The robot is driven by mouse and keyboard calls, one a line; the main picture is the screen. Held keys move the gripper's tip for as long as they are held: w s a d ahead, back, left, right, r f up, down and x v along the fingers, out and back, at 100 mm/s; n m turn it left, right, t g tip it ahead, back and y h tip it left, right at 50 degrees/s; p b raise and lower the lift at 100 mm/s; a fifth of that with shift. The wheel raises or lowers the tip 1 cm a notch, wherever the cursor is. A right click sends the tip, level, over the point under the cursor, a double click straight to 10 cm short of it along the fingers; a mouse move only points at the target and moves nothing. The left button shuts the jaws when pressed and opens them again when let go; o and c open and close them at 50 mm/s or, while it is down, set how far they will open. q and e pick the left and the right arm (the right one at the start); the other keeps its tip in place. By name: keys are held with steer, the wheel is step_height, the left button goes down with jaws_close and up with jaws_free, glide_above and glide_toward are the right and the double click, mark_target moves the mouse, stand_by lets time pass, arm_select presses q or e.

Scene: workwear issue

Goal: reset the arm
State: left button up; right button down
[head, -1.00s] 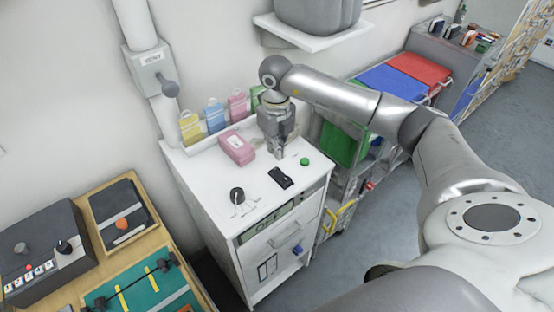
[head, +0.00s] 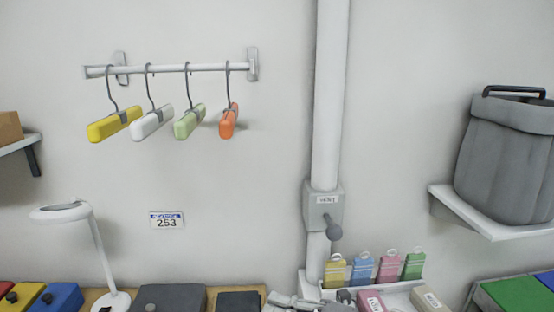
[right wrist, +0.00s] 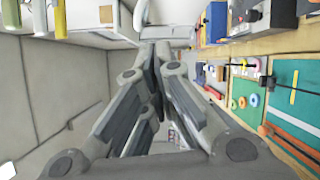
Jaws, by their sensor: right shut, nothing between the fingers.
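My right gripper (right wrist: 158,52) fills the middle of the right wrist view. Its two fingers come together at the tips, shut and empty. Grey-white parts at the bottom edge of the head view, just left of the pink box (head: 370,301), may be part of my right arm, but too little shows to be sure. My left gripper is in neither view.
A wall rail (head: 180,68) carries several coloured hanging pieces. A vertical pipe (head: 328,100) has a lever box (head: 323,205). A grey bin (head: 508,160) stands on a shelf (head: 480,212). Coloured tags stand at the bottom. The workbench (right wrist: 222,75) shows at right in the wrist view.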

steer(key=w+d+r+m+t+h, duration=0.3)
steer(key=d+m+t+h, duration=0.5)
steer(key=m+t, duration=0.6)
steer(key=s+d+f+m+g+h, duration=0.4)
steer(key=d+f+m+g+h, duration=0.2)
steer(key=d+f+m+h, duration=0.55)
steer(key=s+f+m+g+y, duration=0.1)
steer(key=s+f+m+g, duration=0.2)
steer(key=s+f+g, duration=0.6)
steer(key=s+f+m+g+y, duration=0.25)
steer(key=s+f, duration=0.45)
steer(key=s, duration=0.7)
step_height(320, 180, down, 29)
steer(key=s+h+b, duration=0.1)
steer(key=s+b, duration=0.1)
steer(key=b, duration=0.1)
steer(key=s+d+f+g, duration=0.1)
steer(key=s+d+f, duration=0.1)
steer(key=s+f, duration=0.6)
steer(key=s+d+f+g+b, duration=0.1)
steer(key=s+f, duration=0.6)
steer(key=f, duration=0.2)
steer(key=shift+s+d, duration=0.35)
steer(key=shift+s, duration=0.05)
